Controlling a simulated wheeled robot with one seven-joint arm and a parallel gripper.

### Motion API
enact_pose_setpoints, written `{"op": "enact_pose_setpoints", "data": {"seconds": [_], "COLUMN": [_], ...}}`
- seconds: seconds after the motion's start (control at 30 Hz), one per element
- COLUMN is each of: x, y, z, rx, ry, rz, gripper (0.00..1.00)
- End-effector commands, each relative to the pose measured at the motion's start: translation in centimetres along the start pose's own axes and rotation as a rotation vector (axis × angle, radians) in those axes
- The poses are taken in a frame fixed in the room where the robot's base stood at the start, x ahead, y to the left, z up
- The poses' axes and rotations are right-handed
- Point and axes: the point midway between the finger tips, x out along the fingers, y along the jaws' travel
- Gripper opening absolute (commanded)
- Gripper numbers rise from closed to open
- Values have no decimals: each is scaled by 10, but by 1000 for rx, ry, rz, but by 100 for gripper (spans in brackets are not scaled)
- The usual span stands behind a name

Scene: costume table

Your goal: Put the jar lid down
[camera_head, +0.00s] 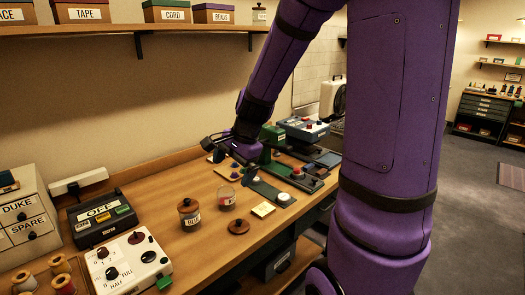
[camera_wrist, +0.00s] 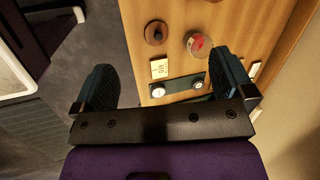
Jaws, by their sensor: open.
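The jar lid (camera_head: 239,227), a round brown wooden disc with a dark knob, lies knob up on the wooden table near its front edge. It also shows in the wrist view (camera_wrist: 155,33), at the top, beyond my fingertips. An open glass jar (camera_head: 226,197) with a label and red contents stands beside it; it shows in the wrist view too (camera_wrist: 198,44). My gripper (camera_head: 213,148) is above the table, farther back than the lid. In the wrist view its two fingers (camera_wrist: 163,82) are wide apart with nothing between them touching.
A lidded labelled jar (camera_head: 189,214) stands left of the open jar. A yellow note (camera_head: 263,210) and a green strip with a white button (camera_head: 284,198) lie right. A white control box (camera_head: 132,262) and a black OFF box (camera_head: 101,217) are at the left. A shelf (camera_head: 100,30) overhangs the back.

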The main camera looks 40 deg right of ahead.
Motion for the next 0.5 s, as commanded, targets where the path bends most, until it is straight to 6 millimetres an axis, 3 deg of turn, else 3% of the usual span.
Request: {"op": "enact_pose_setpoints", "data": {"seconds": [0.03, 0.2, 0.5], "x": [-16, -59, -125], "y": [2, 18, 67], "z": [15, 54, 107], "rx": [-100, -425, -963], "ry": [15, 62, 165], "rz": [-7, -8, 5], "gripper": [100, 100, 100]}}
